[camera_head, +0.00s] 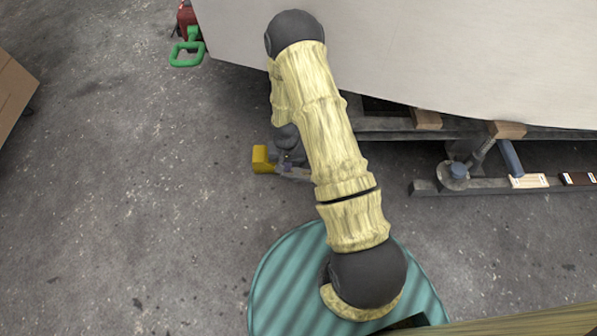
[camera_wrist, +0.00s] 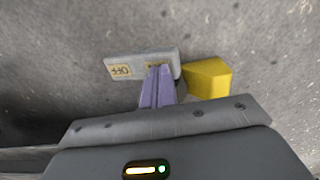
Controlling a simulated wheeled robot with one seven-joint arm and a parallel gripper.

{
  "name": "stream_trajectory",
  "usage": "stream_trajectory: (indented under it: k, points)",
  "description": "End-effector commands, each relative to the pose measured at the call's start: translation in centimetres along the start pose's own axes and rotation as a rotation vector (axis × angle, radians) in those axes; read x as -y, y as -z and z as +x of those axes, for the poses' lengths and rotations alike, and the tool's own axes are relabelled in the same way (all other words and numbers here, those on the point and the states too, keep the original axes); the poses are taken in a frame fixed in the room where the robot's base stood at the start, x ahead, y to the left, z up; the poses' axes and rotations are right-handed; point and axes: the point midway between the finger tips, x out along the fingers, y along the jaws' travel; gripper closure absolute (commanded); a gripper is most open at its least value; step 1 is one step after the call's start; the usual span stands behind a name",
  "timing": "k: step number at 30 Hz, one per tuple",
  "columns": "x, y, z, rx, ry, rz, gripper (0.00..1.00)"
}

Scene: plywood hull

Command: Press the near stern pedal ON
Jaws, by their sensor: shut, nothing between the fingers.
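A grey pedal plate (camera_wrist: 140,65) lies on the floor in the wrist view. Its left end carries an upside-down OFF label (camera_wrist: 120,71). A second label at its right end is mostly covered by my fingertips. My gripper (camera_wrist: 159,70) is shut, with its purple fingers over that right end; I cannot tell whether they touch it. A yellow block (camera_wrist: 207,78) is attached or set close beside the plate's right end. In the head view the yellow block (camera_head: 262,159) shows left of my arm, and the pedal is largely hidden there.
The pale hull panel (camera_head: 420,50) overhangs from above in the head view. A grey floor rail (camera_head: 480,188) with blocks lies at right. A green handle (camera_head: 186,53) is at upper left, a teal ribbed round thing (camera_head: 285,285) below.

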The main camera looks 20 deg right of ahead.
Motion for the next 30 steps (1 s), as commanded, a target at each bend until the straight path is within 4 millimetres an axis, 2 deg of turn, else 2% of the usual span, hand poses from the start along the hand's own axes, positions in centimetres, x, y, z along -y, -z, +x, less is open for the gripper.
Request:
stream_trajectory:
  k: [30]
  points:
    - [-0.3, 0.0, 1.4, 0.002, -0.003, 0.004, 1.0]
